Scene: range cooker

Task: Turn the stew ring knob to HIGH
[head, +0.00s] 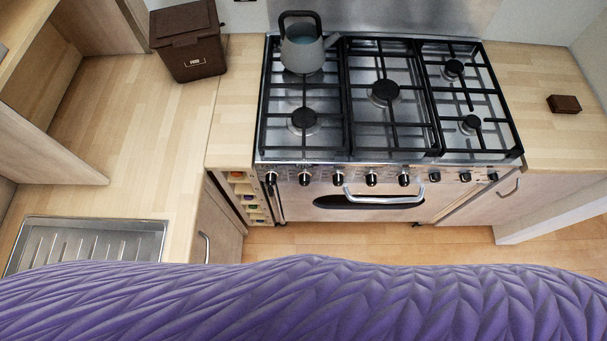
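The range cooker (393,157) stands against the back wall with a row of several black knobs along its front panel. The leftmost knob (271,178) and the rightmost knob (492,176) mark the ends of the row. The markings are too small to read, so I cannot tell which is the stew ring knob or where it points. Black burners show under the grates, including a large middle burner (385,92) and a front left burner (304,121). No flame is visible. Neither of my grippers is in view.
A grey kettle (302,52) stands on the back left of the hob. An oven handle (384,198) sticks out below the knobs. A dark brown bin (189,42) and a steel drainer (92,246) are on the left. A small brown block (564,104) lies on the right counter.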

